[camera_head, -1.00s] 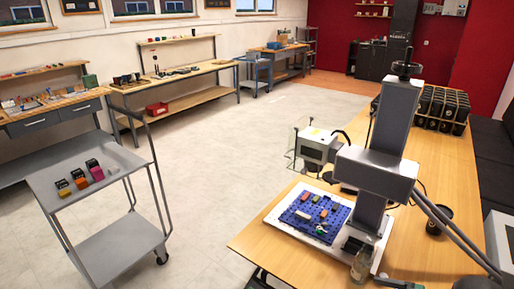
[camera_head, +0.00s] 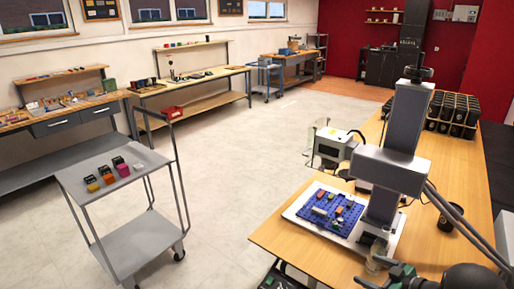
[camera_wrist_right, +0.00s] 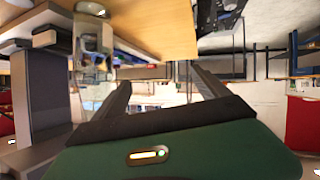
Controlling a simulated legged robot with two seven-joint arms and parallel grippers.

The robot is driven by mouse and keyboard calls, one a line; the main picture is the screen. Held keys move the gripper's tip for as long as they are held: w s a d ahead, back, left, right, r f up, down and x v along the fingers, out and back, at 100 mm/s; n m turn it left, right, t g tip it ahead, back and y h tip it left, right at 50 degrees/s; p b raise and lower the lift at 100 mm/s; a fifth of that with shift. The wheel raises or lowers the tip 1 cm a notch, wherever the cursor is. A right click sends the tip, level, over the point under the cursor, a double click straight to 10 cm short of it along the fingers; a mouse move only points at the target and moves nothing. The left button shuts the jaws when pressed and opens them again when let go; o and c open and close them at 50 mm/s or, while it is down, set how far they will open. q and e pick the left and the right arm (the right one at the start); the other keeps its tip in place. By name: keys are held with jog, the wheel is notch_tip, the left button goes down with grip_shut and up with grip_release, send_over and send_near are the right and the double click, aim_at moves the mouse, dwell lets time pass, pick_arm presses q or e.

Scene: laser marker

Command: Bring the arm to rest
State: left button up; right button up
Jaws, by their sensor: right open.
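My right gripper (camera_head: 385,277) is at the bottom right in the head view, partly cut off by the frame edge, close to the near side of the wooden table (camera_head: 285,237). In the right wrist view its two dark fingers (camera_wrist_right: 160,78) stand apart with nothing between them. A clear glass jar (camera_head: 375,263) is just behind it on the table and also shows in the wrist view (camera_wrist_right: 92,38), beside the fingers.
The laser marker (camera_head: 385,165) stands on the table over a blue pegboard (camera_head: 330,208) with small coloured blocks. A grey cart (camera_head: 85,172) with blocks is on the left. A dark object (camera_head: 275,283) sits below the table edge. The middle floor is clear.

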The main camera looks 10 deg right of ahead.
jog(key=w+a+r+m+g+h+p, duration=0.1)
jog(key=w+a+r+m+h, duration=0.1)
jog(key=a+r+h, duration=0.3)
jog(key=w+a+r+m+g+h, duration=0.15)
jog(key=a+r, duration=0.25)
jog(key=a, duration=0.4)
pick_arm(q)
jog(key=shift+a+r+p, duration=0.2)
jog(key=shift+a+r, duration=0.05)
jog(key=shift+r, duration=0.25)
jog(key=shift+a+r+p, duration=0.2)
jog(key=shift+r, duration=0.25)
pick_arm(e)
jog(key=s+a+f+m+g+y, duration=0.2)
jog(key=s+a+g, duration=0.4)
jog(key=s+a, duration=1.1)
jog(key=s+f+m, duration=0.1)
jog(key=s, duration=0.2)
jog(key=shift+s+a, duration=0.15)
jog(key=shift+s, duration=0.1)
pick_arm(q)
jog(key=shift+s+a, duration=0.15)
jog(key=shift+s, duration=0.05)
pick_arm(e)
jog(key=shift+s+a+g, duration=0.15)
jog(key=shift+a+g, duration=0.05)
jog(key=shift+g, duration=0.05)
jog(key=shift+d, duration=0.15)
